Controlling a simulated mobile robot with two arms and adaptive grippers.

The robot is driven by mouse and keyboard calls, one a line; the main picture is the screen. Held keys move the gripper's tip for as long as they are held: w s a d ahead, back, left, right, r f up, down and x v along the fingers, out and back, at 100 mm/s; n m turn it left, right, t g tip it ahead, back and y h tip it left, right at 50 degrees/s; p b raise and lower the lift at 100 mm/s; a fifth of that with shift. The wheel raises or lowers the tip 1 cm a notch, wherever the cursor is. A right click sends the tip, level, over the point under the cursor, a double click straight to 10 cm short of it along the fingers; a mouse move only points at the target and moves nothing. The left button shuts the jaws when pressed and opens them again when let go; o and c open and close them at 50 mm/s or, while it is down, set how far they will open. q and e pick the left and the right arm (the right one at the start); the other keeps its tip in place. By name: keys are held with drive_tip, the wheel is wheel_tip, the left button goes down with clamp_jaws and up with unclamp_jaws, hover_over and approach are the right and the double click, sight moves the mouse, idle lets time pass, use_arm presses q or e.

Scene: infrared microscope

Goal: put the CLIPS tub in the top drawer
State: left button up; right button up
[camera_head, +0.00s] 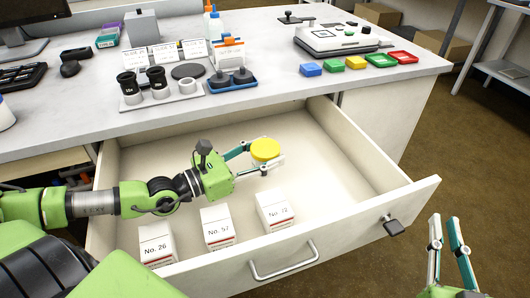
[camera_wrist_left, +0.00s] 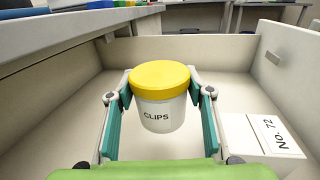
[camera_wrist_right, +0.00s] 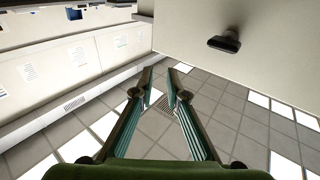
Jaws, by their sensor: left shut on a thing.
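The CLIPS tub (camera_head: 265,151) is white with a yellow lid. It is upright inside the outline of the open top drawer (camera_head: 330,250). My left gripper (camera_head: 258,158) is shut on the tub, with one finger on each side, as the left wrist view shows (camera_wrist_left: 160,105). The label CLIPS faces the left wrist camera. I cannot tell whether the tub's base touches the drawer floor.
White boxes No. 26 (camera_head: 157,243), No. 57 (camera_head: 216,227) and No. 72 (camera_head: 273,211) stand along the drawer front. The drawer floor behind them is largely bare. The counter (camera_head: 290,85) overhangs the back, holding eyepieces, small coloured trays and a stage. A dark knob (camera_head: 393,226) projects from the drawer front.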

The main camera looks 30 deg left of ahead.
sight(252, 154)
use_arm(q)
drive_tip(key=o, duration=1.1)
